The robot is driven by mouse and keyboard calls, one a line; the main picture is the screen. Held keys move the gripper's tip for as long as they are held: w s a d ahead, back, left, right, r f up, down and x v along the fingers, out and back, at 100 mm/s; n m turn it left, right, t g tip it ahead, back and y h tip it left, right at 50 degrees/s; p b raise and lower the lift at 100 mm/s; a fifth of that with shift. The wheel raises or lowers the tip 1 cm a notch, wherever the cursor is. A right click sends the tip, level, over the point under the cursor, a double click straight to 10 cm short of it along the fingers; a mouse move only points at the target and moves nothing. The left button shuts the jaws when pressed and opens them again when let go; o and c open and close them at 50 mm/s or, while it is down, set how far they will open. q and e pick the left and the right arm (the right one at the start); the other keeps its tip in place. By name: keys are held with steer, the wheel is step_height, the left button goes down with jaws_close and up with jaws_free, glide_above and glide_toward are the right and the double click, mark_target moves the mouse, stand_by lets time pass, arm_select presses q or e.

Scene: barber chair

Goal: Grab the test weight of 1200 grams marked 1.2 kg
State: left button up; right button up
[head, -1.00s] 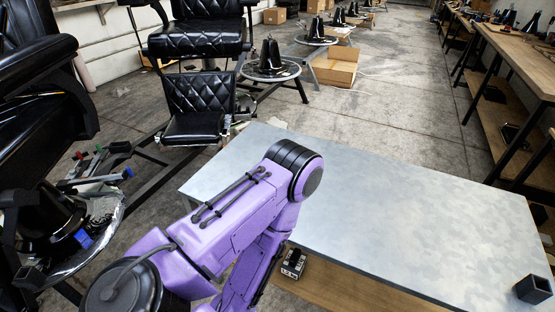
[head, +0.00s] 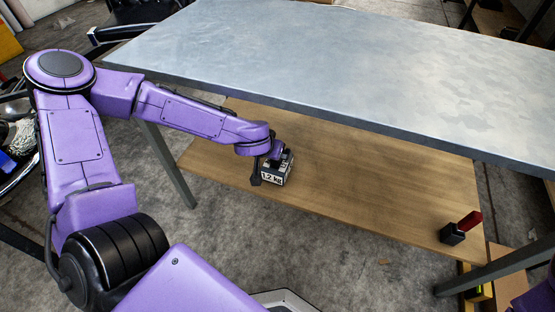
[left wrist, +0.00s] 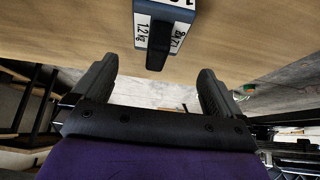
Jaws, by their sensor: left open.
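My right gripper is not in view.
A table leg (head: 170,165) stands left of the shelf. A black object with a red part (head: 460,228) sits at the shelf's right end. The shelf between is clear.

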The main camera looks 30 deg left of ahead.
arm_select(q)
steer(key=b+x, duration=0.1)
steer(key=x, duration=0.2)
steer(key=shift+s+f, duration=0.1)
steer(key=shift+f, duration=0.1)
steer(key=b+x, duration=0.4)
steer(key=x, duration=0.1)
steer(key=shift+d+f+b, duration=0.15)
steer(key=shift+d+b, duration=0.05)
steer(key=shift+b, duration=0.15)
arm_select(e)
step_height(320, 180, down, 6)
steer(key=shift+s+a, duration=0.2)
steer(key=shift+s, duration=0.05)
arm_select(q)
jaws_close()
steer(key=shift+r, duration=0.25)
